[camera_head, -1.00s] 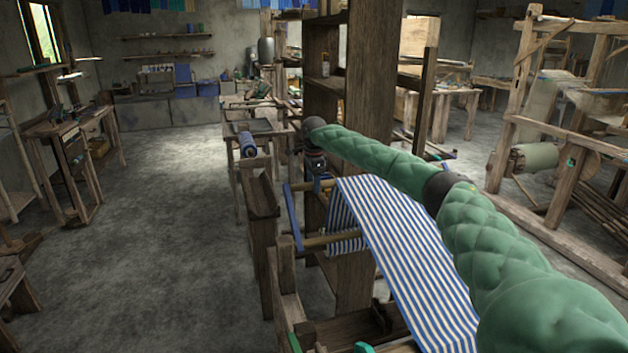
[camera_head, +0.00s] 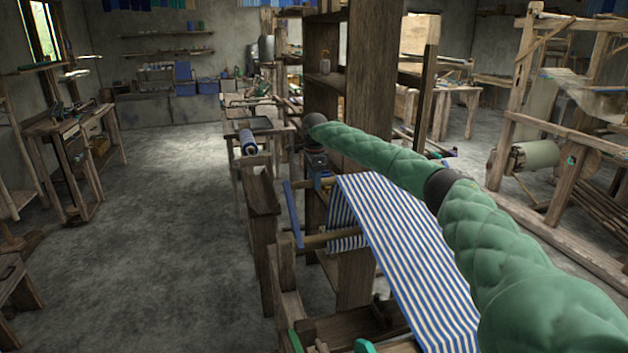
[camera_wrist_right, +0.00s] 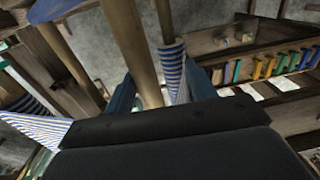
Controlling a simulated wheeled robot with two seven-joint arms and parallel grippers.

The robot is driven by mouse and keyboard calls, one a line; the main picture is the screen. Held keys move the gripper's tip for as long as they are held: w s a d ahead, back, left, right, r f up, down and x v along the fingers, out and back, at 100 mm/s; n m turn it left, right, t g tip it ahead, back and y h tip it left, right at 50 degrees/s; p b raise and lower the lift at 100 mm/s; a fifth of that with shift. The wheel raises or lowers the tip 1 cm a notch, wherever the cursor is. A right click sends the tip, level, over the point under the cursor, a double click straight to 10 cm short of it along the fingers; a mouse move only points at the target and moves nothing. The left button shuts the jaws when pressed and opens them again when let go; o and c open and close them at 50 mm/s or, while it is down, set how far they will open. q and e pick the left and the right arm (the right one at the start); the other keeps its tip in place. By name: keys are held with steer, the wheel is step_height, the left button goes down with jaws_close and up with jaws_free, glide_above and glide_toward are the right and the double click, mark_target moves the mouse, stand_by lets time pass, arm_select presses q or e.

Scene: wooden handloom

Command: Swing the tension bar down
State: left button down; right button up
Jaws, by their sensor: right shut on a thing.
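The tension bar (camera_head: 302,184) is a thin rod at the upper end of a blue side arm (camera_head: 292,212), on the near left of the wooden loom. My right gripper (camera_head: 322,183) is at this rod, beside the tall loom post. In the right wrist view its two blue fingers (camera_wrist_right: 158,92) stand on either side of a wooden rod (camera_wrist_right: 149,88), shut on it. My left gripper does not show.
A tall wooden post (camera_head: 357,100) stands right behind the gripper. A lower roller (camera_head: 325,238) lies beneath the rod. The loom's side beam (camera_head: 261,195) runs on the left. The floor (camera_head: 170,240) to the left is open. Another loom (camera_head: 590,150) stands at right.

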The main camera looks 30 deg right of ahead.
step_height(320, 180, up, 7)
steer(key=shift+s+a+f+b, duration=0.1)
steer(key=shift+s+b, duration=0.05)
steer(key=shift+b, duration=0.75)
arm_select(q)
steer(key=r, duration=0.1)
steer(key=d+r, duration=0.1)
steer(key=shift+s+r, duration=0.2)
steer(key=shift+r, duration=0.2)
arm_select(e)
steer(key=shift+r, duration=0.4)
steer(key=shift+f, duration=0.1)
